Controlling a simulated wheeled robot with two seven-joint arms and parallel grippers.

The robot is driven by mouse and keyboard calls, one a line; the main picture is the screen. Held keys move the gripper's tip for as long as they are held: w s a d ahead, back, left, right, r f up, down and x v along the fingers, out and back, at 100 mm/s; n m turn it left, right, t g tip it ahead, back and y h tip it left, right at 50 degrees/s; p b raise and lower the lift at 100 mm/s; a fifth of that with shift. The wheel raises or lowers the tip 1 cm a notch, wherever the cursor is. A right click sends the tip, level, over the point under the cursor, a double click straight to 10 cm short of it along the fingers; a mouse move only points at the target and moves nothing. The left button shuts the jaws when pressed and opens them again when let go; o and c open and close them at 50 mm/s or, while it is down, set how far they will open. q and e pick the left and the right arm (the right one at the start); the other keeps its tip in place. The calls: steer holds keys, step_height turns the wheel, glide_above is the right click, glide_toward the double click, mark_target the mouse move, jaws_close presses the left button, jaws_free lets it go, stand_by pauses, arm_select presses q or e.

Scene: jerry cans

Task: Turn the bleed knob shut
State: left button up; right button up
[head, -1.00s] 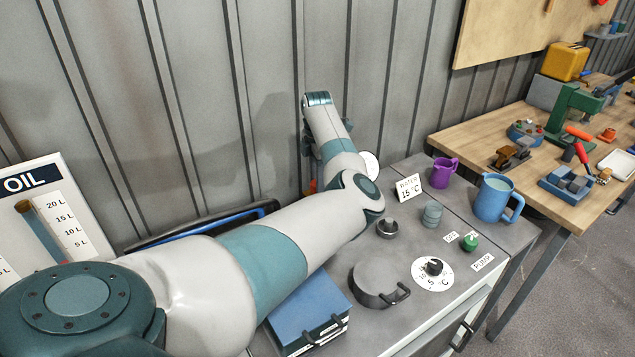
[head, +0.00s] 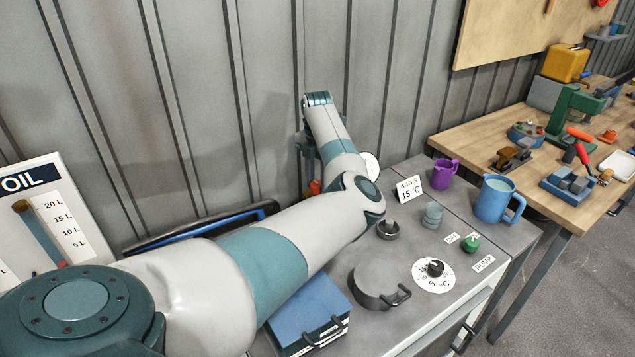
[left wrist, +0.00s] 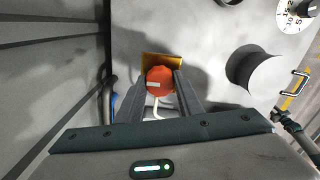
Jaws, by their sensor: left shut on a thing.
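The bleed knob, a red-orange knob with a pale mark on its face (left wrist: 160,80), sits in front of a yellow plate (left wrist: 172,59) in the left wrist view. My left gripper (left wrist: 159,84) is shut on it, with one dark finger on each side. A pale curved pipe (left wrist: 157,108) shows below the knob, between the fingers. In the head view a small patch of red (head: 315,187) shows beside my left wrist near the wall. My forearm and wrist hide most of that spot and the fingertips there. My right gripper is in neither view.
The grey bench holds a round lidded pot (head: 380,285), a temperature dial (head: 435,268), a green pump knob (head: 471,243), a blue mug (head: 494,199), a purple jug (head: 444,172) and a blue box (head: 308,312). The ribbed wall (head: 200,100) stands close behind my arm.

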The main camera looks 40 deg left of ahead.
mark_target(318, 183)
arm_select(q)
steer(key=shift+r, duration=0.1)
steer(key=o, duration=1.1)
steer(key=shift+c, duration=0.2)
steer(key=shift+r, duration=0.55)
step_height(318, 183, up, 16)
steer(key=b, duration=0.4)
steer(key=shift+r+b, duration=0.15)
steer(key=shift+b, duration=0.15)
steer(key=shift+r, duration=0.1)
